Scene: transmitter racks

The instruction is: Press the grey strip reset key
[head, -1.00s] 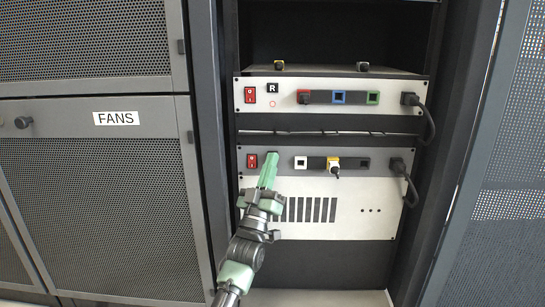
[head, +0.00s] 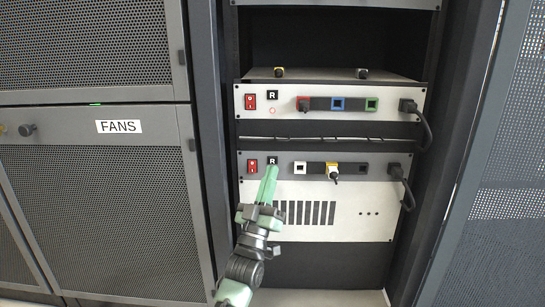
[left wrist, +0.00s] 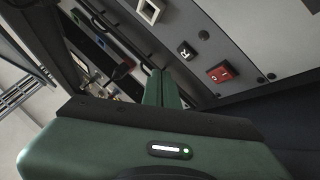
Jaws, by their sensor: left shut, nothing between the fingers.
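The reset key (head: 272,160), a small black square marked R, sits on the grey strip (head: 385,160) of the lower unit, right of a red rocker switch (head: 252,166). My left gripper (head: 269,171) is shut and empty. In the head view its green fingertips appear just below the key, covering the strip there. In the left wrist view the key (left wrist: 186,50) shows uncovered, to the upper right of the fingertips (left wrist: 163,75), and looks apart from them. A small dark round spot (left wrist: 203,35) lies beside the key. My right gripper is not in view.
The upper unit (head: 390,128) has a similar R key (head: 272,95) on a white panel, with a glowing red ring under it. A mesh door (head: 100,210) stands left.

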